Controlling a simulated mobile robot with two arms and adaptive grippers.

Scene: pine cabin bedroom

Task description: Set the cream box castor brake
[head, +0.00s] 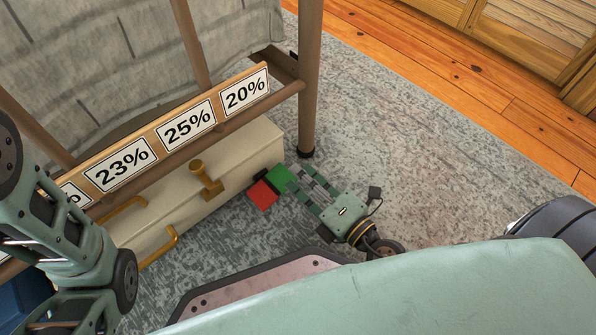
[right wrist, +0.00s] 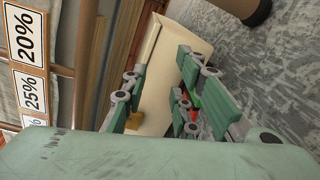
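The cream box (head: 235,160) lies low on the rug, partly under the bed rail. It has brass-yellow handles and an upright brass-yellow fitting (head: 205,180) on it. A pedal with a red pad (head: 262,195) and a green pad (head: 280,179) sits at its near right corner. My right gripper (head: 297,186) is low beside the green pad, fingers apart; I cannot tell whether they touch it. In the right wrist view the fingers stand apart before the cream box (right wrist: 152,72), and a bit of red (right wrist: 195,101) shows behind one finger. My left gripper is out of view.
The bed rail (head: 160,137) with percentage cards runs above the box. A bed post (head: 308,85) stands just behind my right gripper. The rug (head: 420,150) is clear to the right, up to the plank floor and a louvred cabinet (head: 530,40).

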